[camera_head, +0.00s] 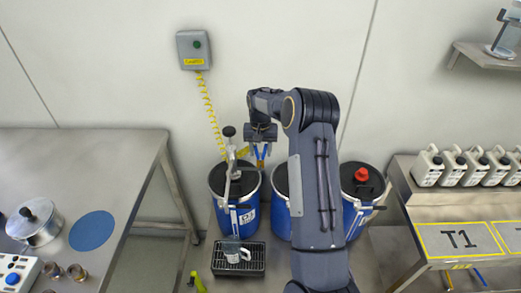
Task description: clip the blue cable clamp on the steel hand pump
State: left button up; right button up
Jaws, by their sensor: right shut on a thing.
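The steel hand pump (231,163) stands on the left blue drum (242,218), with a black knob on top and a spout bending down at the front. My right gripper (262,147) is just right of the pump's upper part, above the drum lid. It points down and is shut on the blue cable clamp (261,157), whose blue legs show below the fingers. A gap shows between clamp and pump; whether they touch in depth I cannot tell. My left gripper is out of view.
A black drip tray (252,270) with a metal jug (234,253) stands before the drum. Another blue drum (359,215) with a red cap is behind my right arm. Steel tables stand left (125,155) and right (404,180), the right one with several white canisters.

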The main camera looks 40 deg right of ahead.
jog(key=shift+f, duration=0.45)
dwell(0.3)
jog(key=o, duration=0.8)
jog(key=shift+o, duration=0.2)
jog(key=shift+r, duration=0.1)
notch_tip(320, 180, up, 8)
jog(key=shift+f+b, duration=0.25)
jog(key=shift+b, duration=0.55)
jog(key=shift+r, duration=0.1)
